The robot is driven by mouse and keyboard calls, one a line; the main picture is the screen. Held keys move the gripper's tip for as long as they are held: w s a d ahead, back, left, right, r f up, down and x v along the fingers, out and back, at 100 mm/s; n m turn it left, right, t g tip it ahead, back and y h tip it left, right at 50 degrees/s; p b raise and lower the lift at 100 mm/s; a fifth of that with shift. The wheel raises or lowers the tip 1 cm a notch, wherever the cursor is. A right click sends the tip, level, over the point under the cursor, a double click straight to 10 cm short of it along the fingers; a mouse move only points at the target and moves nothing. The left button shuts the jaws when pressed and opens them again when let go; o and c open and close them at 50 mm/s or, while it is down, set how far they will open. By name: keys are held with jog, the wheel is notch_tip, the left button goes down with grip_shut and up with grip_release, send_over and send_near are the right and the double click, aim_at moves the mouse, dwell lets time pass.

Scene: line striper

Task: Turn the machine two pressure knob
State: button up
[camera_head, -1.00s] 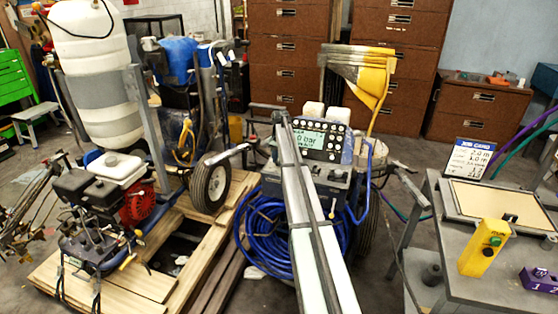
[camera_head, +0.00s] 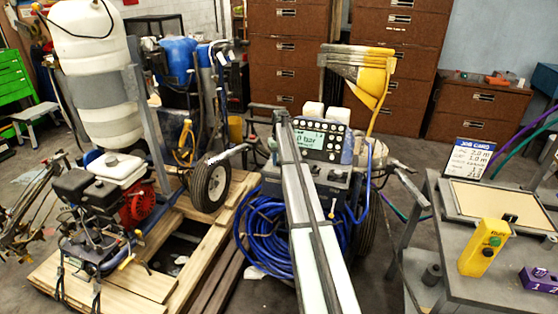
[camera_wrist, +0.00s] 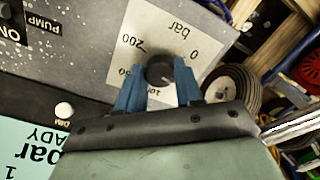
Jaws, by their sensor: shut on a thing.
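The pressure knob (camera_wrist: 160,70) is a dark round knob on a pale dial plate (camera_wrist: 185,45) marked "bar", 0 and 200, seen upside down in the wrist view. My gripper (camera_wrist: 160,80) has its two blue fingers closed on either side of the knob. The knob's pointer direction is hard to make out. In the head view, the machine's display (camera_head: 312,140) appears to read 0 bar. The display's corner, with "bar" and "READY" partly visible, also shows in the wrist view (camera_wrist: 30,145). In the head view, my arm hides the knob and my fingers.
A pump ON label (camera_wrist: 40,28) and a small white dim button (camera_wrist: 64,110) sit near the dial. Another machine with a white tank (camera_head: 90,40) stands left on a wooden pallet (camera_head: 120,280). A job card (camera_head: 468,158) and yellow button box (camera_head: 484,248) are on the right bench.

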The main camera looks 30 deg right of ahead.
aim_at(279, 161)
jog(key=n, duration=0.5)
jog(key=shift+n, duration=0.3)
jog(key=n, duration=0.4)
jog(key=shift+n, duration=0.4)
jog(key=o, duration=1)
jog(key=shift+o, duration=0.2)
jog(key=shift+r, duration=0.1)
notch_tip(279, 161, up, 14)
jog(key=shift+w+d, duration=0.15)
jog(key=shift+w, duration=0.05)
jog(key=shift+f, duration=0.2)
